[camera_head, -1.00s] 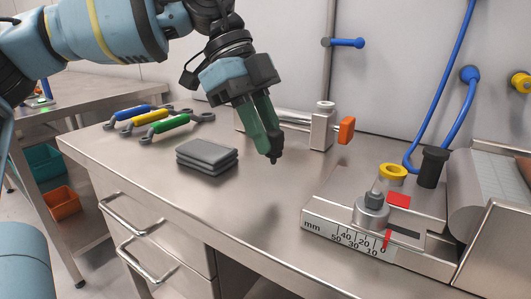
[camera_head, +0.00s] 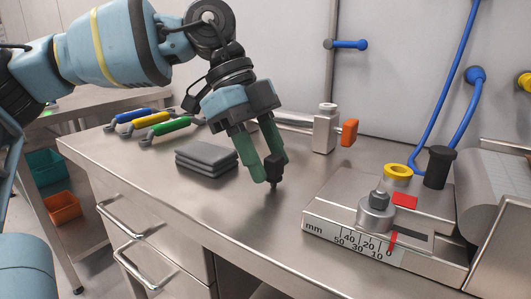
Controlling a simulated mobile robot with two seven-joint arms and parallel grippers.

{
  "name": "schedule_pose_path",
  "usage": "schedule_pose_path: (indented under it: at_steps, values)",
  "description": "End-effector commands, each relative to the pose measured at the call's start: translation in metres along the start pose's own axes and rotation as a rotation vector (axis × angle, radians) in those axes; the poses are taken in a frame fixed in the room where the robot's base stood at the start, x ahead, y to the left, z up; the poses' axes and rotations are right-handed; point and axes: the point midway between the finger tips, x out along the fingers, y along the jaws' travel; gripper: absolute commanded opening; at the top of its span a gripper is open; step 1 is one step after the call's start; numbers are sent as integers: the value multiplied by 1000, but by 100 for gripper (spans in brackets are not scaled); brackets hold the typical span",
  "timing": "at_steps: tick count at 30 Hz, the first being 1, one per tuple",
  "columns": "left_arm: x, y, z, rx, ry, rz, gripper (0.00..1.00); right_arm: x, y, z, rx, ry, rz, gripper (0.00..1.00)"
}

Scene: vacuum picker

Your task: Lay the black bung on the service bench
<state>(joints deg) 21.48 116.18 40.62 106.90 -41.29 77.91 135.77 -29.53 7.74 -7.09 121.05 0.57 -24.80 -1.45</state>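The black bung (camera_head: 438,168) looks like a dark cylinder with a wider top. It stands upright on the measuring fixture at the right, beside a yellow ring (camera_head: 397,172). The service bench (camera_head: 225,205) is a bare steel top with drawers below. My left gripper (camera_head: 267,172) points down over the middle of the bench, well to the left of the bung. Its green fingers are apart, with a gap between them and no bung in it. A small black piece with a thin tip is at one fingertip. My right gripper is not in view.
A grey stack of pads (camera_head: 206,158) lies left of the gripper. Behind are hand tools (camera_head: 165,131) and a clamp with an orange knob (camera_head: 349,132). The fixture (camera_head: 335,235) carries a metal knob (camera_head: 376,212). The front middle of the bench is clear.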

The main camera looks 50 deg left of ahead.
Motion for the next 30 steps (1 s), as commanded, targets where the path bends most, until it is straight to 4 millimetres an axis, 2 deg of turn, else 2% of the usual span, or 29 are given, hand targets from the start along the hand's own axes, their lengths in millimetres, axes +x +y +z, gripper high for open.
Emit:
schedule_pose_path:
  at_steps: [7,10,24,30]
  values:
    - [-1,0,-1,0,0,0,44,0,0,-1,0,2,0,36]
    - [-8,0,-2,0,1,-2,44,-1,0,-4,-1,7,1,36]
    - [-96,0,-4,1,1,-4,44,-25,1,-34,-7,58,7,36]
    - [-118,0,-2,0,1,-1,44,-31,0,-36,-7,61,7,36]
